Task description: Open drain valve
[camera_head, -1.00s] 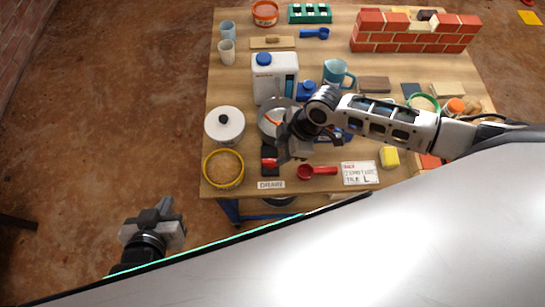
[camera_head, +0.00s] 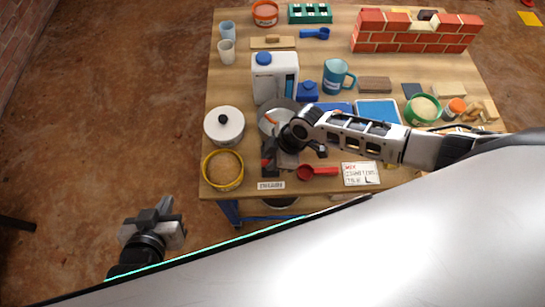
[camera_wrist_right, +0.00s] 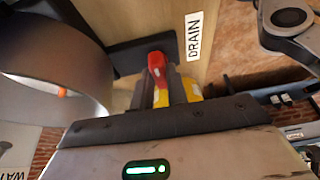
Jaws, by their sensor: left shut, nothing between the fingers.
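The drain valve's red lever (camera_wrist_right: 156,62) shows in the right wrist view on a dark plate, beside the DRAIN label (camera_wrist_right: 194,36). Yellow parts show just below the lever, around my fingers. In the head view, the red of the valve (camera_head: 265,162) shows at the table's front edge, above the label (camera_head: 271,185). My right gripper (camera_head: 274,164) is right at the valve; its fingers (camera_wrist_right: 172,82) reach to the lever's near end. Whether they are closed on it is unclear. My left gripper (camera_head: 165,208) is shut and empty, off the table to the left.
A metal pan (camera_head: 273,119) stands close behind the right gripper, with a white lidded pot (camera_head: 223,125) and yellow-rimmed bowl (camera_head: 222,170) to its left. A red scoop (camera_head: 318,172) and a sign (camera_head: 360,173) lie to its right.

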